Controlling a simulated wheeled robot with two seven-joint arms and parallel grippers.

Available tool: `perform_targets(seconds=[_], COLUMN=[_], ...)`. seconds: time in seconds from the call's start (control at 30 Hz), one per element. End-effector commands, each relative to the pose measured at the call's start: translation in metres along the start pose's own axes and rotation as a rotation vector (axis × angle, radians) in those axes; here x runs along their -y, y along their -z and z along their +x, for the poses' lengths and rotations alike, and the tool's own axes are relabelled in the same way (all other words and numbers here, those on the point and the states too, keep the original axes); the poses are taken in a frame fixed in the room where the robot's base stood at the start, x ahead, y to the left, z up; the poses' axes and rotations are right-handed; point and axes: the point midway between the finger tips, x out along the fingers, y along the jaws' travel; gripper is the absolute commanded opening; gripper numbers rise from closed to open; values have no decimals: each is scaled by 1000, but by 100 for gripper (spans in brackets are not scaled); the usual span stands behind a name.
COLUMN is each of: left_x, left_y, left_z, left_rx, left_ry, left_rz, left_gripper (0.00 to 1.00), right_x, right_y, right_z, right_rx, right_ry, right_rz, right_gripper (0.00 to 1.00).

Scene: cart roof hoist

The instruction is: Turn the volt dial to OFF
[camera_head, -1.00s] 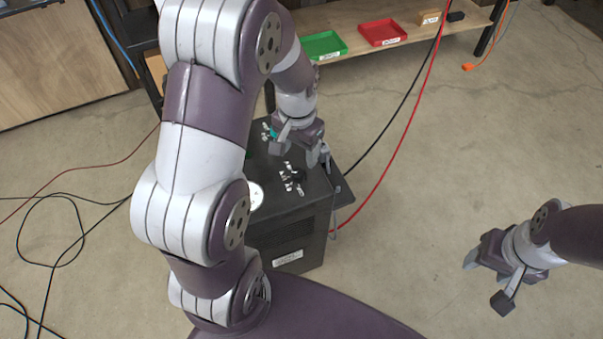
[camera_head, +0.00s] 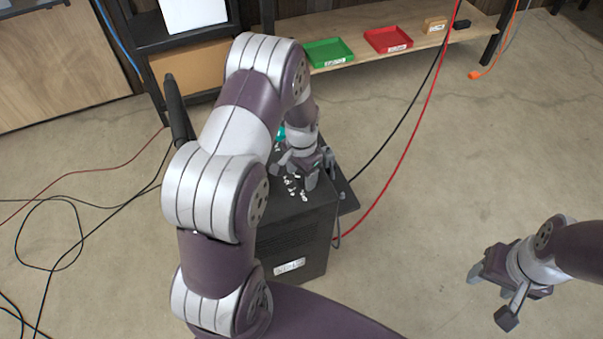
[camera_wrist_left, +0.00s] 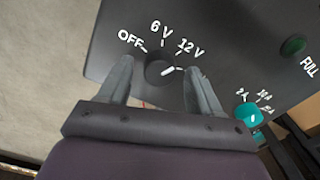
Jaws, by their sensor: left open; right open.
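The dark volt dial (camera_wrist_left: 157,72) is on the black panel in the left wrist view, with OFF, 6 V and 12 V labels around it. Its white mark points to the right and slightly up, toward the 12 V side. My left gripper (camera_wrist_left: 160,64) is open, one finger on each side of the dial; I cannot tell whether they touch it. In the head view, my left gripper (camera_head: 298,175) is over the top of the black box (camera_head: 305,233) and hides the dial. My right gripper (camera_head: 491,294) is open and empty above the floor at the right.
A teal knob (camera_wrist_left: 248,116) and a dark green round part (camera_wrist_left: 293,45) are on the same panel. A shelf behind holds a green tray (camera_head: 328,52) and a red tray (camera_head: 388,40). A red cable (camera_head: 413,130) hangs right of the box. Open floor lies to the right.

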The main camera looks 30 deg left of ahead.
Motion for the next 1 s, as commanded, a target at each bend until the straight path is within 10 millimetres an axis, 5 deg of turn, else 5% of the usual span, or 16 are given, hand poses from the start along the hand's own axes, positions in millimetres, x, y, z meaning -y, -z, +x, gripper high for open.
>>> perform_targets(seconds=[0.27,0.43,1.0], left_x=[0,0,0], left_y=[0,0,0], left_z=[2,2,-1], left_rx=[0,0,1], left_ry=[0,0,0], left_rz=[0,0,-175], left_gripper=[61,8,8], right_x=[0,0,0], right_y=[0,0,1], right_z=[0,0,-12], right_rx=[0,0,0], right_ry=[0,0,0], right_rz=[0,0,0], right_gripper=[57,57,57])
